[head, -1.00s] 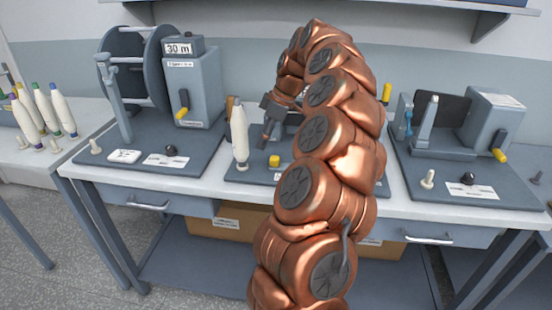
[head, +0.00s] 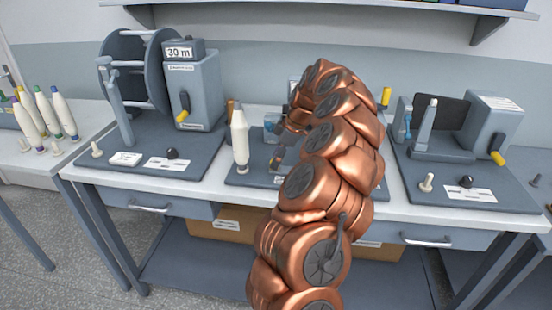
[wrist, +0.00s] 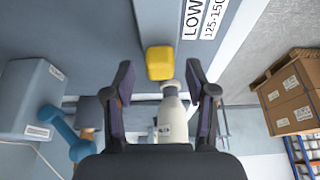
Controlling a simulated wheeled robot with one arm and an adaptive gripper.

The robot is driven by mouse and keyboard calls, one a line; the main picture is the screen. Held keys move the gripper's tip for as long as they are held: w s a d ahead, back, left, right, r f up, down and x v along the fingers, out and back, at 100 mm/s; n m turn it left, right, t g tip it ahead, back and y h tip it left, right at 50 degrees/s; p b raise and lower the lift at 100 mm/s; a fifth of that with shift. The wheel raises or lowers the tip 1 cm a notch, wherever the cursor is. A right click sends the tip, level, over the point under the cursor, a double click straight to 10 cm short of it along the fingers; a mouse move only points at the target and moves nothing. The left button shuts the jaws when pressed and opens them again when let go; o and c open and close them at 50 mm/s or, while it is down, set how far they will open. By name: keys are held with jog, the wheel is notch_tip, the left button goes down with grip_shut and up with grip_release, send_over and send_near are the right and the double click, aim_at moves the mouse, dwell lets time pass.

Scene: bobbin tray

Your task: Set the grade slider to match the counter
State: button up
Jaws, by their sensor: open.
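The yellow slider knob (wrist: 160,62) is just ahead of my gripper (wrist: 160,85) in the wrist view, roughly centred between the fingertips. My gripper is open and empty, and the knob looks clear of both fingers. A label (wrist: 203,18) beside the knob's track reads "LOW" with a number range, partly cut off. The counter (head: 180,52) on the left machine reads "30 m".
A white bobbin (head: 240,140) stands upright close left of my gripper; it also shows between the fingers in the wrist view (wrist: 172,118). A blue-handled part (wrist: 65,130) lies left in the wrist view. The right machine (head: 490,125) stands apart.

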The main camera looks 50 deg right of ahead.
jog(key=shift+w+a+f, duration=0.15)
jog(key=shift+w+f, duration=0.05)
jog(key=shift+f, duration=0.35)
jog(key=shift+c, duration=0.4)
grip_shut()
